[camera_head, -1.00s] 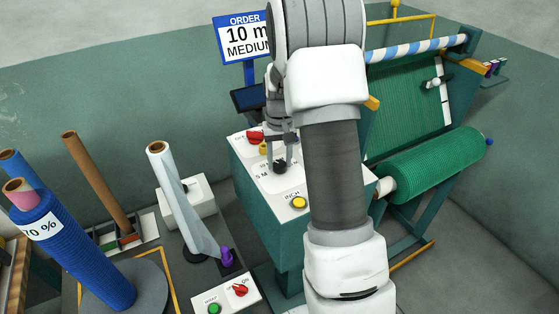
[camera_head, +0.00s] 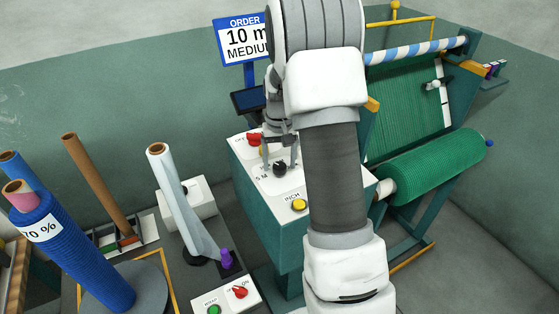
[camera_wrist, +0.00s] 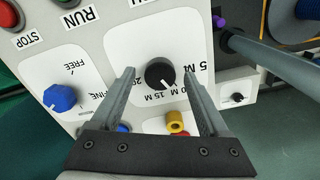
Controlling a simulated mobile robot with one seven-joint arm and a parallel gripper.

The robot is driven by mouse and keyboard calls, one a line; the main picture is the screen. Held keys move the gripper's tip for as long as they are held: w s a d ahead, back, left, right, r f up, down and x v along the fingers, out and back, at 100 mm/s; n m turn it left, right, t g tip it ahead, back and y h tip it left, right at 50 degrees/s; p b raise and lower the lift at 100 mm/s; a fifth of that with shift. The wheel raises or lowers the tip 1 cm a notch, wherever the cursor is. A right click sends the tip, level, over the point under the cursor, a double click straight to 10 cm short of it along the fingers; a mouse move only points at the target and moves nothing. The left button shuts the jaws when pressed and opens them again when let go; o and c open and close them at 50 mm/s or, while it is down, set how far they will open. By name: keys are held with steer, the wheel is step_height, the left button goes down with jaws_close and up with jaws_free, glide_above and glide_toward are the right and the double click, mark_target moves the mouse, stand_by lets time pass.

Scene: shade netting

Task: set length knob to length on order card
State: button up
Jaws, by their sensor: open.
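The order card (camera_head: 244,40) at the back reads 10 m, MEDIUM, with its right edge behind my arm. The black length knob (camera_wrist: 160,73) is on the white panel, and it also shows in the head view (camera_head: 280,168). Its white pointer line faces the lower right, toward the 10 M mark, which my right finger partly covers. Marks 5 M, 15 M and 20 M sit around it. My gripper (camera_wrist: 160,72) is open, with one finger on each side of the knob and a gap to both; it also shows in the head view (camera_head: 280,160).
A blue knob (camera_wrist: 60,97) marked FREE is left of the length knob in the wrist view. A yellow post (camera_wrist: 175,122) stands close below it. The yellow INCH button (camera_head: 299,204) is at the panel's front. A green net roll (camera_head: 430,165) lies to the right.

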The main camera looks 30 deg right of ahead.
mark_target(279, 166)
step_height(279, 166, up, 17)
steer(key=shift+r, duration=0.2)
stand_by(0.3)
stand_by(0.4)
